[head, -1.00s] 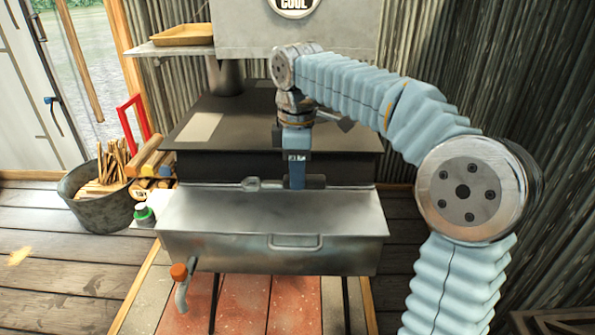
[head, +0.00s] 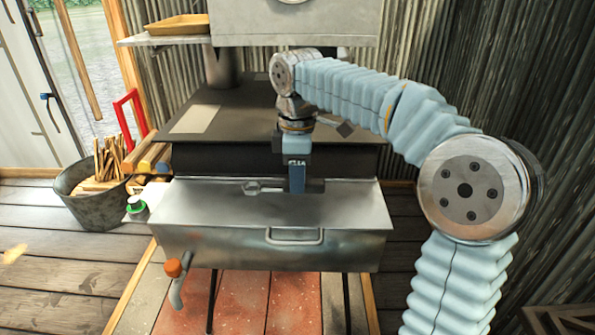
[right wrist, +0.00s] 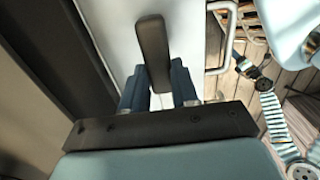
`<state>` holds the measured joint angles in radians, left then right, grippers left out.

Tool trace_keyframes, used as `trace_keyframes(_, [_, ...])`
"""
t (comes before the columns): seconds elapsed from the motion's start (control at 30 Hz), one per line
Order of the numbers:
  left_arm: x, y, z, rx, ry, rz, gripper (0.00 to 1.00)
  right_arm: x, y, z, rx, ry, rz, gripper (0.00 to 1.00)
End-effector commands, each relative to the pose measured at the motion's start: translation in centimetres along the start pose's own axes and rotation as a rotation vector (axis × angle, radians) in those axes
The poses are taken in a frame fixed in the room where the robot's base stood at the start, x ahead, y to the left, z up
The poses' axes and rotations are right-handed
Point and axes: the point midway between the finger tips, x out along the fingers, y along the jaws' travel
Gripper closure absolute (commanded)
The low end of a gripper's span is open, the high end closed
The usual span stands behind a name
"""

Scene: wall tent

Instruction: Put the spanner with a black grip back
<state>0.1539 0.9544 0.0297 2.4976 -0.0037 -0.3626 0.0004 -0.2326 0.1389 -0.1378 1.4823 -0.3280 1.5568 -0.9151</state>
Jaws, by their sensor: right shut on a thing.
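The spanner (head: 252,188) has a pale metal end pointing left and a black grip. My right gripper (head: 297,182) is shut on the black grip and points down over the back part of a metal tank's top (head: 330,205). I cannot tell whether the spanner touches the tank. In the right wrist view the black grip (right wrist: 152,50) lies between the blue fingers of the right gripper (right wrist: 158,88). My left gripper (right wrist: 246,66) seems to show small at the right of that view, its jaws unclear. It is outside the head view.
A dark stove (head: 240,125) stands behind the tank, with a shelf and yellow tray (head: 178,24) above. The tank has a front handle (head: 293,237) and an orange-topped tap (head: 174,268). A bucket of kindling (head: 95,195) and a green-capped bottle (head: 136,205) are at left.

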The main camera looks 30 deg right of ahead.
Motion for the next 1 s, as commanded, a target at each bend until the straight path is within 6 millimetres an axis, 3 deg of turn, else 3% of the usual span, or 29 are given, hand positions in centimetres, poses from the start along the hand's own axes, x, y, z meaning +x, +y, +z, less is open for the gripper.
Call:
trace_keyframes(0.03, [0.8, -0.3, 0.0, -0.001, 0.0, -0.001, 0.53, 1.0, 0.0, 0.0, 0.0, 0.0, 0.0, 1.0])
trace_keyframes(0.2, [1.3, -0.6, 0.0, -0.002, 0.001, -0.002, 0.53, 1.9, 0.0, 0.0, 0.0, 0.0, 0.0, 1.0])
trace_keyframes(1.0, [1.1, -0.5, 0.0, -0.002, 0.002, -0.002, 0.53, 2.3, 0.0, 0.0, 0.001, 0.0, 0.0, 1.0])
